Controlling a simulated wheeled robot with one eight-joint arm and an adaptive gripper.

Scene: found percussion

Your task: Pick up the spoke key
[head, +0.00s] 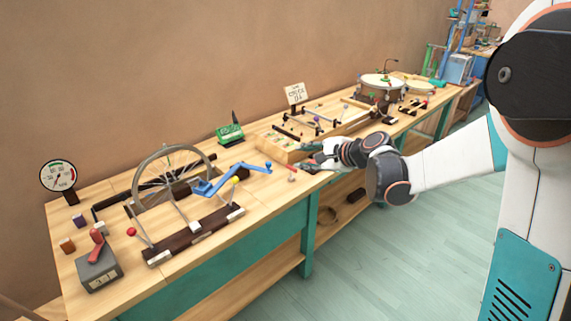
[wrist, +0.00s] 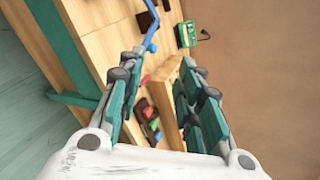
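My gripper (head: 308,161) is over the wooden bench near its front edge, beside a raised wooden block (head: 280,148). The wrist view shows its two teal-padded fingers wide apart and nothing held between them (wrist: 160,75). Between the fingers, lower in that view, small red, green and blue pieces lie on or in a dark holder (wrist: 148,118) next to the block's side. I cannot tell which of them, if any, is the spoke key. A small red-tipped piece (head: 292,177) also shows just left of my gripper in the head view.
A spoked wheel on a stand (head: 172,185) and a blue crank (head: 232,178) stand to the left. A green box (head: 229,133) and a white sign (head: 295,93) are behind. A drum (head: 381,88) is farther right.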

